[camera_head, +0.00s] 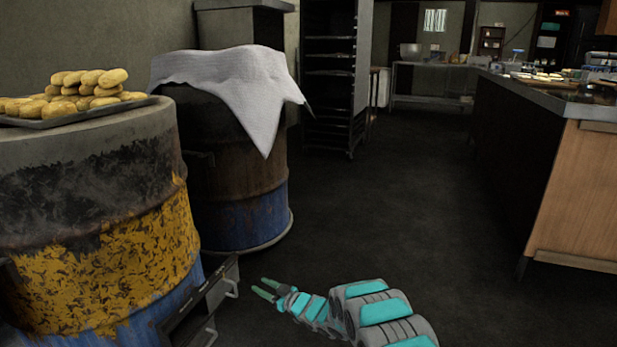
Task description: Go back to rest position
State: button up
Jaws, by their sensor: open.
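My gripper (266,289) is low in the picture, right of the near barrel's metal drawer. Its two green fingers are apart, with nothing visible between them. My arm stretches from the bottom edge toward the left, over the dark floor. The near barrel oven (110,265) stands at the left, with worn yellow and blue paint. A tray (92,109) of several bread rolls (92,78) lies on its top.
A metal drawer with handles (210,300) juts from the near barrel, close to my gripper. A second barrel (245,190) has a white cloth (235,80) over it. A tall rack (330,80) stands behind. A counter (580,190) is at the right. The middle floor (400,190) is clear.

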jog(key=w+d+r+m+t+h+p, duration=0.1)
jog(key=w+d+r+m+h, duration=0.1)
jog(key=d+r+h, duration=0.45)
jog(key=w+d+r+m+t+h+p, duration=0.1)
jog(key=d+r+m+h+p, duration=0.15)
jog(key=d+r, duration=0.7)
jog(key=s+d+r+m+g+h+p, duration=0.1)
jog(key=s+d+r+m+g+h, duration=0.15)
jog(key=s+d+r, duration=0.4)
jog(key=s+d+r+m+g+h+p, duration=0.1)
jog(key=s+d+r+h, duration=0.2)
jog(key=s+d, duration=0.6)
jog(key=s+d+r+m+g+h+p, duration=0.1)
jog(key=s+d+r+g, duration=0.15)
jog(key=s, duration=0.75)
jog(key=s+d+r+m+g+p, duration=0.1)
jog(key=s+d+r+m+g, duration=0.15)
jog(key=s, duration=0.75)
jog(key=s+a+r+g+y+p, duration=0.1)
jog(key=s+a+r+g, duration=0.1)
jog(key=s, duration=1.2)
jog(key=s+a+r+g+y+p, duration=0.1)
jog(key=s+a+r+g, duration=0.1)
jog(key=s, duration=1.3)
jog(key=shift+g+p, duration=0.4)
jog(key=shift+g, duration=0.15)
jog(key=shift+s+a, duration=0.1)
